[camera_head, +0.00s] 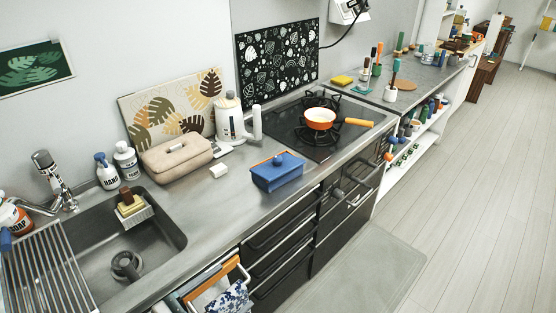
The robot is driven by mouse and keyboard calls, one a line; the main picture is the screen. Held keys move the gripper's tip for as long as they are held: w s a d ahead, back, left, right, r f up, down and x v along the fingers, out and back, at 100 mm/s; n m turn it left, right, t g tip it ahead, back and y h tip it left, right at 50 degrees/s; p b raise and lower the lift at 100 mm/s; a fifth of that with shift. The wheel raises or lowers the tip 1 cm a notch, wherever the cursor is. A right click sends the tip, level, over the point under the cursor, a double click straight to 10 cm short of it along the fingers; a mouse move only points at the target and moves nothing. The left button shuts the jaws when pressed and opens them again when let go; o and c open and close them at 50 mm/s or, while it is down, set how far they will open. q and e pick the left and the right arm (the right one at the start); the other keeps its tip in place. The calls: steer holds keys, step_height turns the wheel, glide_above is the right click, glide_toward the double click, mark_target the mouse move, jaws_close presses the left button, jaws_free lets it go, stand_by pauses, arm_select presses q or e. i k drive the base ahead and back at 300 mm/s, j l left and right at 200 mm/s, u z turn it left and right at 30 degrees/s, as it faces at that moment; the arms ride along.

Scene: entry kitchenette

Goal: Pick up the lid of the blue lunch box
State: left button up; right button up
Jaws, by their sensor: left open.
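The blue lunch box (278,174) sits on the steel counter, near its front edge, between the sink and the hob. Its blue lid (277,161) lies on top, with a small raised part in the middle. The box is upright and nothing touches it. I cannot make out either of my grippers in the head view.
A white kettle (229,118) stands behind. An orange pan (320,118) is on the hob (303,141) to the right. The sink (104,249) is at front left.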

mark_target(272, 169)
steer(key=i, duration=1.15)
